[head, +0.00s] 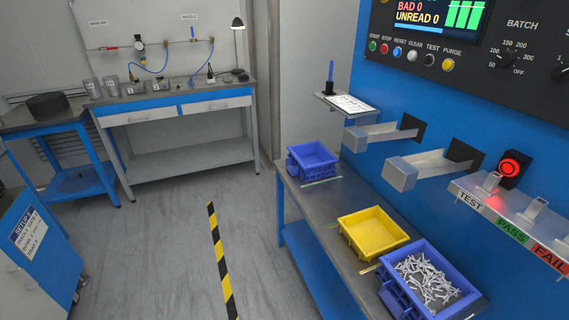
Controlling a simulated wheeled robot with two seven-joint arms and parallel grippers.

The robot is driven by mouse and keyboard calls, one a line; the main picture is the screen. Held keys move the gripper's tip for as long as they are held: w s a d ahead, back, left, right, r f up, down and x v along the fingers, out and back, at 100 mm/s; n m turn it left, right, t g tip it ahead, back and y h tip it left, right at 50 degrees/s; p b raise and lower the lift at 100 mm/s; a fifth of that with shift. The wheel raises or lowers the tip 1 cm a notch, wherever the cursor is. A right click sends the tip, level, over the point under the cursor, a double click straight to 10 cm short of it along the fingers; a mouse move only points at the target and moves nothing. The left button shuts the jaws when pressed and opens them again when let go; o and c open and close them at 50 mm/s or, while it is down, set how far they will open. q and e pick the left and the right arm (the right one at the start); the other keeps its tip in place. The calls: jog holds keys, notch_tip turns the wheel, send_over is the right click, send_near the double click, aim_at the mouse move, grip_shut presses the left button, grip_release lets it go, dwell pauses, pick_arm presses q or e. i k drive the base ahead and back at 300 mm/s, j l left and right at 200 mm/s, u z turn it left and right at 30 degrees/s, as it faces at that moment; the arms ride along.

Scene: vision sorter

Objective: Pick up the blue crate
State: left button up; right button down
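Two blue crates stand on the grey-topped bench (342,197) at the right. The farther blue crate (313,155) is near the bench's far end and looks empty. The nearer blue crate (398,293) is at the lower right, filled with a heap of silvery metal parts (430,279). A yellow crate (372,231) stands between them and looks empty. Neither of my grippers shows in this view.
A blue machine with metal chutes (415,168) rises behind the bench. A shelf labelled TEST, PASS and FAIL (512,222) juts out above the bench's right side. The floor left of the bench is clear, marked by a yellow-black stripe (221,262).

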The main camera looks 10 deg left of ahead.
aim_at(311, 161)
jog(key=i+j+z, duration=0.95)
jog(key=j+z, duration=0.15)
jog(key=j, duration=0.25)
jog(key=i+j+z, duration=0.2)
jog(key=j+z, duration=0.15)
jog(key=j, duration=0.2)
jog(key=i+j+z, duration=0.1)
jog(key=j+z, duration=0.25)
jog(key=j, duration=0.3)
jog(key=j+z, duration=0.4)
jog(key=j, duration=0.25)
jog(key=j+z, duration=0.35)
jog(key=j, duration=0.3)
jog(key=k, duration=0.05)
